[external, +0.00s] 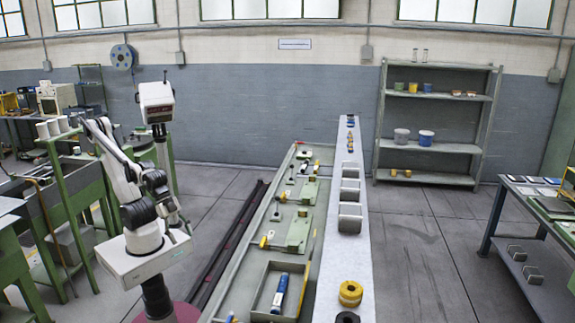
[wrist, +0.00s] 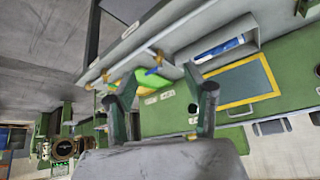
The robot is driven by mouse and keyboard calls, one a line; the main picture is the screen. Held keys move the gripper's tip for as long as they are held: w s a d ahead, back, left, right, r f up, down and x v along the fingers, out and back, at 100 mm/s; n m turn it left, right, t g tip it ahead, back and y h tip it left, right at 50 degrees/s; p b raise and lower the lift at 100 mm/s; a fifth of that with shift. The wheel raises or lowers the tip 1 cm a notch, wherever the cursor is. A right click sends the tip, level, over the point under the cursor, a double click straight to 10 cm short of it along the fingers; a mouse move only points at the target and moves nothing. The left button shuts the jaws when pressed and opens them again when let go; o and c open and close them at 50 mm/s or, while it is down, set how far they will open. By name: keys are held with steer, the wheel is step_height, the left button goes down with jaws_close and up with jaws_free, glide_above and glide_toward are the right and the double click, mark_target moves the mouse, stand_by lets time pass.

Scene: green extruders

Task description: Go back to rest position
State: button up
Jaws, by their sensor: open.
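My gripper (wrist: 160,98) is open in the wrist view. Its two dark fingers stand apart with nothing held between them. Beyond them is a green machine surface (wrist: 282,50) with a yellow-framed panel (wrist: 245,84). A grey tray with a blue object (wrist: 220,48) in it lies at the upper right. Small yellow and blue parts show past the fingers. In the external view my white arm rises at the left and bends back toward the green benches; the fingers are too small to make out there.
A long green workbench (external: 262,215) with fittings and a tray holding a blue item (external: 280,293) runs down the middle. A pale conveyor strip (external: 352,250) carries grey blocks and a yellow roll (external: 350,293). Shelves (external: 440,105) stand at the back. Floor right of the strip is clear.

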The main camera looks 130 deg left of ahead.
steer(key=shift+s+d+f+n, duration=0.3)
steer(key=shift+s+f, duration=0.3)
steer(key=shift+s, duration=0.25)
stand_by(0.8)
